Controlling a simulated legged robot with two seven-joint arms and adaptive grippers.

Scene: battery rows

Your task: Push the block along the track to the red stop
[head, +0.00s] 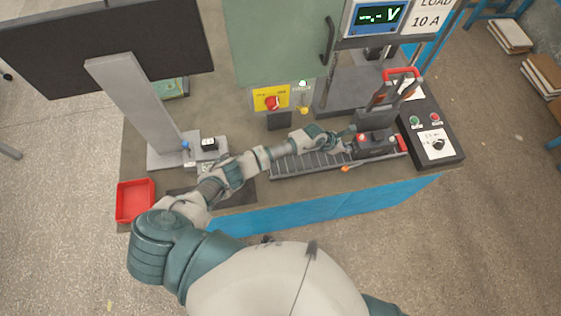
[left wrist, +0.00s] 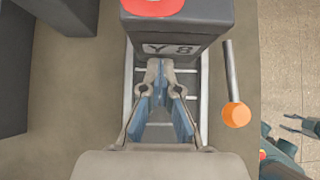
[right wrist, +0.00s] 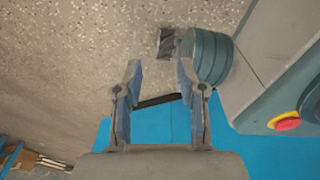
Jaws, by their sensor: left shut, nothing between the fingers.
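The block (head: 374,147) is dark grey with red on top and sits near the right end of the roller track (head: 310,164). In the left wrist view the block (left wrist: 185,32) shows a "Y 8" label on its near face. The red stop (head: 403,143) is at the track's right end, close to the block; I cannot tell if they touch. My left gripper (head: 347,143) is shut and empty, its tips at the block's labelled face (left wrist: 163,66), touching or nearly so. My right gripper (right wrist: 160,75) is open and empty, away from the track.
An orange-tipped lever (left wrist: 236,114) sticks out beside the track. A button box (head: 432,135) stands right of the stop. A red tray (head: 135,200) and a monitor (head: 110,45) are at the left. The blue bench side (right wrist: 160,125) is near my right gripper.

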